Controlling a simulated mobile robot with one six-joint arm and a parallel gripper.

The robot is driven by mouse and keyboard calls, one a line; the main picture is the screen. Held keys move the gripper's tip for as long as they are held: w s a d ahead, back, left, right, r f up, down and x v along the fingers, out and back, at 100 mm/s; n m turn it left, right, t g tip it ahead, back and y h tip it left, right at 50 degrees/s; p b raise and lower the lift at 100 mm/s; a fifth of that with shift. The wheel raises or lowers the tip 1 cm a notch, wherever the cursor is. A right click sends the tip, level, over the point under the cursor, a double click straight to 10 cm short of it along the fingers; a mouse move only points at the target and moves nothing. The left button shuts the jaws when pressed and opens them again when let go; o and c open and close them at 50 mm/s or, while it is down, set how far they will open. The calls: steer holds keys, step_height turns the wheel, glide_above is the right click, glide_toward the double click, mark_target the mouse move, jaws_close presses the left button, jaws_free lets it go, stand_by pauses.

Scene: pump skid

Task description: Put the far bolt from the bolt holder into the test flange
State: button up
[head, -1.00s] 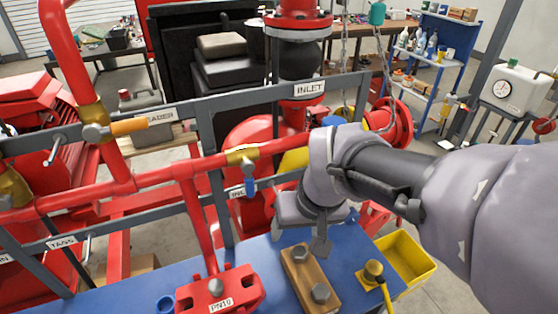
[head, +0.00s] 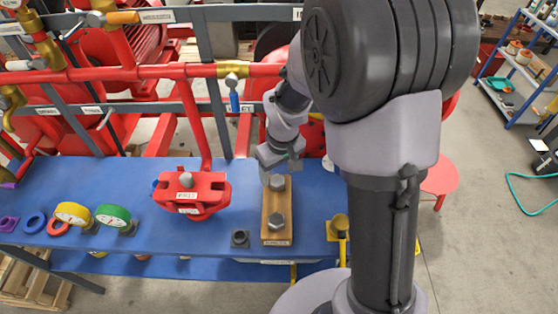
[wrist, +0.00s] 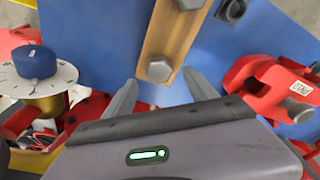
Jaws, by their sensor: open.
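The bolt holder (head: 265,230) is a wooden block on the blue table, with two grey hex-headed bolts upright in it. The far bolt (head: 277,182) is at its far end; the near bolt (head: 275,220) is closer to me. My gripper (head: 271,173) is open and empty by the far bolt. In the wrist view, the far bolt's head (wrist: 159,69) lies in line with the gap between the two fingertips (wrist: 160,84); I cannot tell the height gap. The test flange (head: 206,195) is red, left of the holder, with a grey bolt head on top.
A small dark square block (head: 240,239) sits left of the holder and a yellow cup-like part (head: 340,224) to its right. Gauges (head: 112,216) and rings lie at the left. Red pipes and a grey rail (head: 215,100) run behind the table.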

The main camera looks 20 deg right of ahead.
mark_target(277, 180)
steer(key=f, duration=0.3)
steer(key=shift+w+f+b, duration=0.2)
steer(key=shift+f+b, duration=0.1)
steer(key=shift+b, duration=0.05)
jaws_close()
steer(key=shift+r+p, duration=2.7)
steer(key=shift+r, duration=0.9)
